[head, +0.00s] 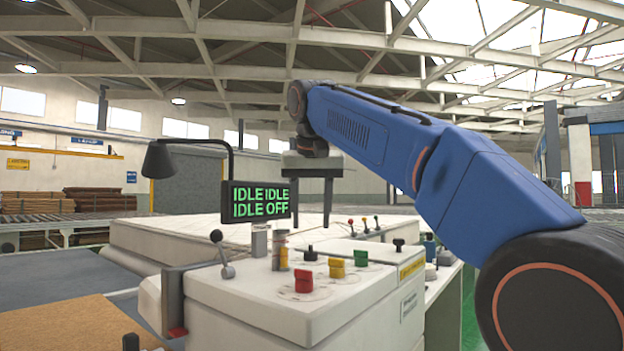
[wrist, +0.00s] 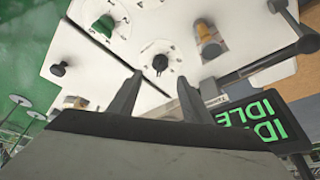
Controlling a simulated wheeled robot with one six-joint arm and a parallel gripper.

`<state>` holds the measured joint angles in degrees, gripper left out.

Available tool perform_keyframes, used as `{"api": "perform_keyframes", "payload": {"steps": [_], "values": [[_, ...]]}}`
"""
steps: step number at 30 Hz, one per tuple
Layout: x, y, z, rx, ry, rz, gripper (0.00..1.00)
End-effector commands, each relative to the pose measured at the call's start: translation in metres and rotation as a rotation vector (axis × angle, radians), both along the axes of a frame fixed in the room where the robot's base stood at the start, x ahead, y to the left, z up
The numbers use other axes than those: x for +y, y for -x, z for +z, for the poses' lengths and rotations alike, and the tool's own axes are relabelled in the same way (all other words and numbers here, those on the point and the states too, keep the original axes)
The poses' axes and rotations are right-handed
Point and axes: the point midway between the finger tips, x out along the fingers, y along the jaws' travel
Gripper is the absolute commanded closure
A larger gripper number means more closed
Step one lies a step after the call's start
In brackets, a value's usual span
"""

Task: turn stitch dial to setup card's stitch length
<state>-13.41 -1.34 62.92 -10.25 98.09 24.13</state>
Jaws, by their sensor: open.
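A white control box (head: 250,300) carries several dials: a red dial (head: 303,282), a yellow dial (head: 337,269), a green dial (head: 361,259) and a black dial (head: 310,254). I cannot tell which is the stitch dial, and no readable setup card shows. My gripper (head: 313,220) points down above the box, apart from the dials. In the wrist view, its fingers (wrist: 156,90) are open and empty. A black dial (wrist: 160,63) on a marked ring lies just beyond the fingertips, roughly between them. The green dial (wrist: 103,26) is farther left.
A dark display (head: 257,201) reading "IDLE IDLE IDLE OFF" stands close left of my gripper. A lever with a black ball (head: 217,237) and a post with an orange band (head: 280,250) rise from the box. A black lamp (head: 160,160) stands behind.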

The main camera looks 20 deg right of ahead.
Motion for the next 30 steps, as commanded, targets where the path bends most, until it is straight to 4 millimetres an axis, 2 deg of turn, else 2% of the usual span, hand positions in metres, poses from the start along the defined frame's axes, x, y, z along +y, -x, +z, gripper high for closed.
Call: {"api": "perform_keyframes", "payload": {"steps": [6, 15, 21, 30], "values": [[0.004, 0.015, 0.039, -0.002, -0.001, -0.001, 0.56], [0.008, 0.03, 0.077, -0.002, 0.0, 0.0, 0.56], [0.009, 0.035, 0.087, 0.0, 0.0, 0.0, 0.56], [0.009, 0.036, 0.089, 0.0, 0.0, 0.0, 0.56]]}}
